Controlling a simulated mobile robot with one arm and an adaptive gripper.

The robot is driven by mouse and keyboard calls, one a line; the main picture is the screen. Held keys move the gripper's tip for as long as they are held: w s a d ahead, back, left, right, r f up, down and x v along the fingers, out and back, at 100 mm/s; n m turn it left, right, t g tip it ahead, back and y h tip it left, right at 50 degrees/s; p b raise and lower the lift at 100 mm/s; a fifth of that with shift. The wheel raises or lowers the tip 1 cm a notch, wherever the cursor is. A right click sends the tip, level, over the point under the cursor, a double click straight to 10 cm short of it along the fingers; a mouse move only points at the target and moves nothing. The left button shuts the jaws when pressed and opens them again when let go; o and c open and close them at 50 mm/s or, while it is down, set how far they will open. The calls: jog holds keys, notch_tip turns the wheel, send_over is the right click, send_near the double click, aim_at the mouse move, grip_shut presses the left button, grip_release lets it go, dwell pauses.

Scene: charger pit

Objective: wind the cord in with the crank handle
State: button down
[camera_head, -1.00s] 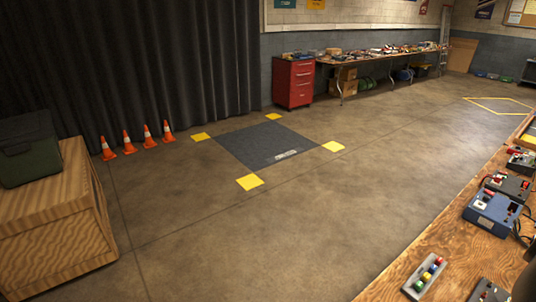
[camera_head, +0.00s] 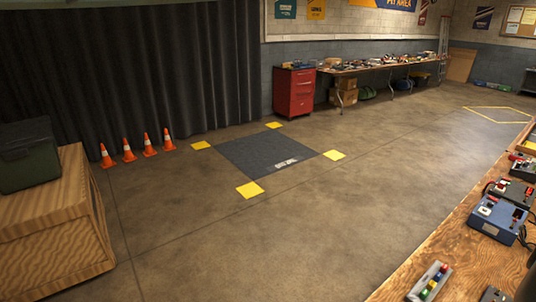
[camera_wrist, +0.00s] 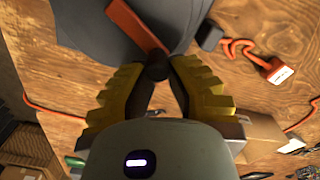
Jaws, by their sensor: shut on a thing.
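In the wrist view an orange crank arm (camera_wrist: 137,25) runs down from the top to a dark round knob (camera_wrist: 156,66). The crank lies over a grey rounded body (camera_wrist: 90,22), partly out of frame. My gripper (camera_wrist: 155,74), with yellow and black fingers, is shut on the knob from both sides. An orange cord (camera_wrist: 238,46) lies to the right of the crank, by a black block, and ends at an orange connector with a white label (camera_wrist: 276,72). More orange cord (camera_wrist: 52,110) shows at the left. My gripper is not visible in the head view.
The wooden bench top (camera_wrist: 265,25) lies beneath the crank. A cardboard box (camera_wrist: 262,135) shows right of my gripper. In the head view the bench (camera_head: 445,255) bears a blue device (camera_head: 495,220) and a button strip (camera_head: 430,282). Open floor (camera_head: 300,235) lies left of it.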

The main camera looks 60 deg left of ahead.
jog(key=shift+s+d, duration=0.8)
jog(key=shift+d, duration=0.25)
jog(key=shift+s+d+r+p, duration=0.1)
jog(key=shift+s+d+p, duration=0.15)
jog(key=shift+s+p, duration=0.25)
jog(key=shift+s+d, duration=0.2)
jog(key=shift+s, duration=0.55)
jog(key=shift+s+p, duration=0.6)
jog(key=shift+p, duration=0.3)
jog(key=shift+s+a+p, duration=0.25)
jog(key=shift+s+p, duration=0.35)
jog(key=shift+s, duration=0.1)
jog(key=shift+s+a+r+p, duration=0.1)
jog(key=shift+s+a+p, duration=0.5)
jog(key=shift+p, duration=0.45)
jog(key=shift+s+a+p, duration=0.3)
jog(key=shift+s+p, duration=0.1)
jog(key=shift+s, duration=0.1)
jog(key=shift+a+f+p, duration=0.25)
jog(key=shift+a+p, duration=0.15)
jog(key=shift+a, duration=0.05)
grip_release()
